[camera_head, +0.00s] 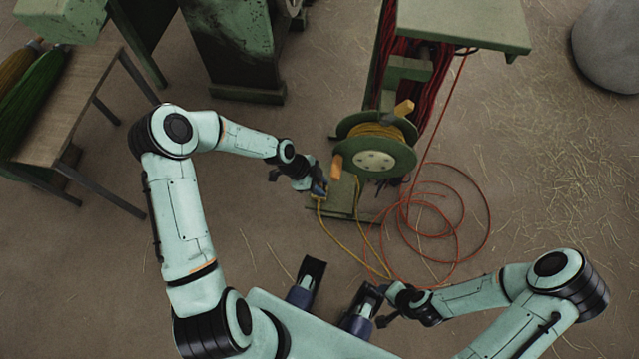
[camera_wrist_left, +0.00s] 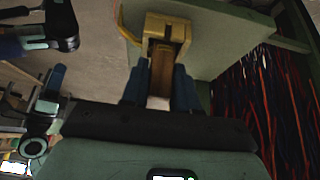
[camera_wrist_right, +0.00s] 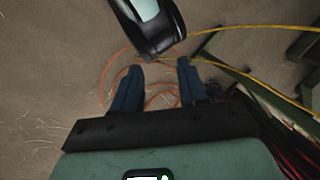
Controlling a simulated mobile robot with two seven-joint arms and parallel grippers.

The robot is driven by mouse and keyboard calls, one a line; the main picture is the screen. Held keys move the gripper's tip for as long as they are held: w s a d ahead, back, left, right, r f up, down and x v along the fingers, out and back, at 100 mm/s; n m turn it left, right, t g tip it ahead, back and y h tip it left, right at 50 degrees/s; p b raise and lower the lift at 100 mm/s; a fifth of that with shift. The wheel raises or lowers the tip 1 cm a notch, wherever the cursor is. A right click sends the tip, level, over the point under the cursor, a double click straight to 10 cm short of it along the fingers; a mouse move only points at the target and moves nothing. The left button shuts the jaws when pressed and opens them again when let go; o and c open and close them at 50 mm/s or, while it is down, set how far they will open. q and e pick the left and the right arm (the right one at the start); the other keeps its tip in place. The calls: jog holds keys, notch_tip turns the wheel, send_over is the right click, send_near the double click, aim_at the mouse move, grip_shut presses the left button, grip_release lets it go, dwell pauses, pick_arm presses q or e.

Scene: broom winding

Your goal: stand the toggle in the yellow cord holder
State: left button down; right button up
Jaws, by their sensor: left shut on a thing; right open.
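The yellow cord holder (camera_wrist_left: 181,30) is a notched yellow block against a pale green plate in the left wrist view. A brown toggle (camera_wrist_left: 162,72) stands between my left fingertips (camera_wrist_left: 160,82), its far end at the holder's notch. I cannot tell whether it is seated there. My left gripper (camera_head: 319,190) is shut on it, beside the green reel stand in the head view. Yellow cord (camera_head: 343,245) hangs from near this gripper and loops over the floor. My right gripper (camera_wrist_right: 161,73) is open and empty, low near the front of my body.
A green reel (camera_head: 374,160) wound with yellow cord stands behind the left gripper, with an orange-yellow handle (camera_head: 404,108). Loose red cord (camera_head: 488,225) lies coiled on the floor to its right. A wooden bench (camera_head: 65,105) stands at left.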

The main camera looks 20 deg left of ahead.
pick_arm(q)
jog(key=shift+f, duration=0.3)
pick_arm(e)
jog(key=shift+f, duration=0.25)
pick_arm(q)
jog(key=c, duration=0.8)
grip_release()
jog(key=shift+a+r, duration=0.4)
jog(key=shift+r, duration=0.2)
jog(key=p+v, duration=0.3)
jog(key=v, duration=0.9)
jog(key=shift+s+d, duration=0.1)
jog(key=shift+s, duration=0.05)
pick_arm(e)
jog(key=shift+g+y, duration=0.3)
jog(key=shift+g, duration=0.6)
jog(key=s, duration=0.1)
jog(key=s+a+r, duration=0.1)
jog(key=s, duration=0.1)
jog(key=s+r, duration=0.1)
jog(key=s, duration=0.1)
jog(key=shift+a+r, duration=0.15)
jog(key=shift+r, duration=0.1)
